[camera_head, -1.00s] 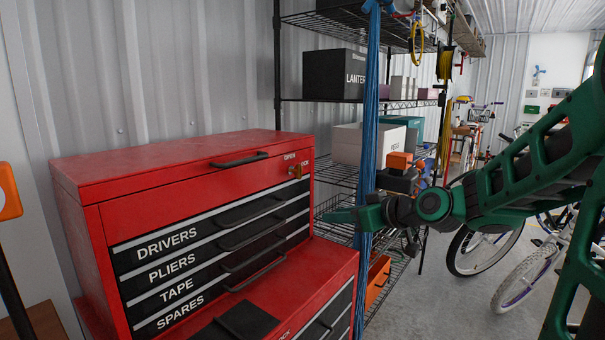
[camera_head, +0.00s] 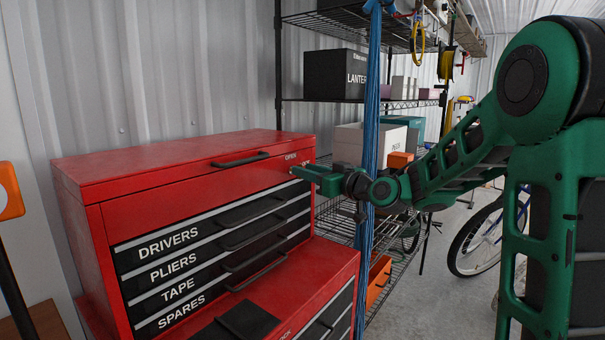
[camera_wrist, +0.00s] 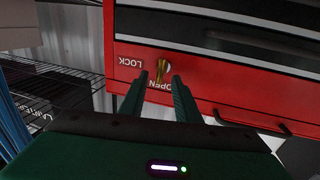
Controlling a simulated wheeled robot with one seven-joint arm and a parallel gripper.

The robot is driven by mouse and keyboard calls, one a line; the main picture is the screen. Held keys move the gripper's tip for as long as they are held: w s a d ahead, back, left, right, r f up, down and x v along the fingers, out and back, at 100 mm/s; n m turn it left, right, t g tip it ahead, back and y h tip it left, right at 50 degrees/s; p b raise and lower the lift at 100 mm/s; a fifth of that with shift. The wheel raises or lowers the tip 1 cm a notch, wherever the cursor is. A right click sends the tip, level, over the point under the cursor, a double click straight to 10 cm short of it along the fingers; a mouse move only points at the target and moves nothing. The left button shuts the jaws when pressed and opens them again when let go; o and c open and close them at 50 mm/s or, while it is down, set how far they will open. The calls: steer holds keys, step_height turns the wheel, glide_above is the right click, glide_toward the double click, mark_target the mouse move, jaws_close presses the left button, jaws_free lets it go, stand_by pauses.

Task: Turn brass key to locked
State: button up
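The brass key (camera_wrist: 162,68) sits in the lock on the red tool chest (camera_head: 200,195), at the upper right of its front face. In the wrist view its bow lies between my two fingertips, beside the labels OPEN (camera_wrist: 160,86) and LOCK (camera_wrist: 130,63), and points toward OPEN. My gripper (camera_wrist: 158,82) is open, with one finger on each side of the key and gaps showing. In the head view my gripper (camera_head: 303,178) reaches the chest's upper right front, and its fingers hide the key.
Drawers (camera_head: 215,250) labelled DRIVERS, PLIERS, TAPE and SPARES lie below the lock. A blue hanging bundle (camera_head: 370,120) and a wire shelf (camera_head: 335,172) with boxes stand close to the right of the chest, near my arm. A bicycle (camera_head: 475,240) stands farther right.

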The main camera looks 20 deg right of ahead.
steer(key=shift+x, duration=0.8)
steer(key=shift+c, duration=0.3)
jaws_close()
steer(key=shift+d+m, duration=0.1)
steer(key=shift+m, duration=0.3)
steer(key=m+g, duration=0.1)
steer(key=m, duration=0.4)
steer(key=d+m+g+y, duration=0.1)
steer(key=m, duration=0.4)
steer(key=w+m+g, duration=0.1)
steer(key=m, duration=0.3)
steer(key=shift+d+f+m+g, duration=0.3)
steer(key=shift+d+f+m, duration=0.1)
